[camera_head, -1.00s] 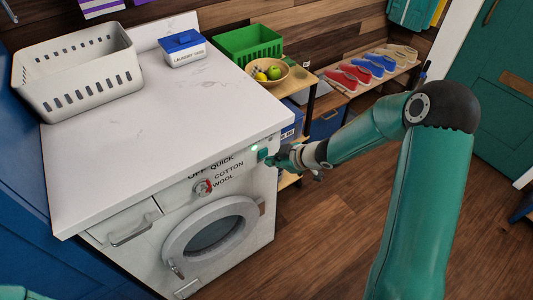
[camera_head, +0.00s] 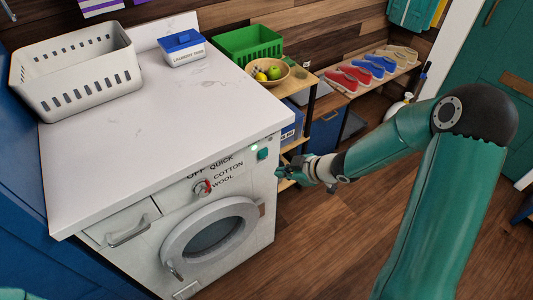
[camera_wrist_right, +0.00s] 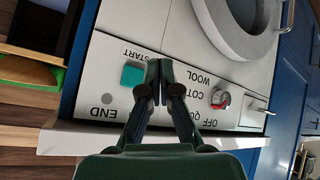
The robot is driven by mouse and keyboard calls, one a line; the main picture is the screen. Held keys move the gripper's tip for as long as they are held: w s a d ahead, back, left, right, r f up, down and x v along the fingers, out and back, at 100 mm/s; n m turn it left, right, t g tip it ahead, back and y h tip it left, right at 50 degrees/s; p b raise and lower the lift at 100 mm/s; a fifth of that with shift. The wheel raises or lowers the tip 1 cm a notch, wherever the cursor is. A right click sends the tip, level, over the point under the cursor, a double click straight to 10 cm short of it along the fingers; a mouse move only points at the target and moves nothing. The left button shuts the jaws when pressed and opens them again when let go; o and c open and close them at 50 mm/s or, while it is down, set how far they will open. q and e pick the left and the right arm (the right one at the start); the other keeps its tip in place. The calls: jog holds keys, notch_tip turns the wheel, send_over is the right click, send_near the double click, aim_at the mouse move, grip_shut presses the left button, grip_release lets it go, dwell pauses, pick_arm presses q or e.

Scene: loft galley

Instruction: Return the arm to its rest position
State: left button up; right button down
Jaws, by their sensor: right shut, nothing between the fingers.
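My right gripper (camera_head: 281,174) is shut and empty, just off the front right edge of the white washing machine (camera_head: 165,235). In the right wrist view its closed fingertips (camera_wrist_right: 160,65) point at the control panel, beside the teal start button (camera_wrist_right: 133,76). The round door (camera_head: 211,230) looks closed. My left gripper is not in view.
A white basket (camera_head: 75,70) and a blue-lidded laundry tabs box (camera_head: 184,48) stand on the worktop. A fruit bowl (camera_head: 284,78), a green crate (camera_head: 247,44) and a shoe bench (camera_head: 343,84) are behind. The wooden floor right of the machine is clear.

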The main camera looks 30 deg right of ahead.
dwell(0.4)
jog(key=s+a+f+m+g+y+p, duration=0.1)
jog(key=s+a+f+g, duration=0.15)
jog(key=a+f, duration=0.4)
jog(key=s+a+f+m+g+y+p, duration=0.1)
jog(key=s+a+f+g+y, duration=0.2)
jog(key=a, duration=0.7)
jog(key=s+a+f+m+g+h, duration=0.1)
jog(key=s+f+m, duration=0.2)
jog(key=s, duration=0.3)
jog(key=s+a+f+m+g+h, duration=0.1)
jog(key=s+f+m+h, duration=0.1)
jog(key=s+m, duration=0.3)
jog(key=shift+s+f+m+h+p, duration=0.3)
jog(key=shift+s+f+p, duration=0.05)
jog(key=shift+s+f, duration=0.45)
jog(key=shift+w+g, duration=0.1)
jog(key=shift+g, duration=0.15)
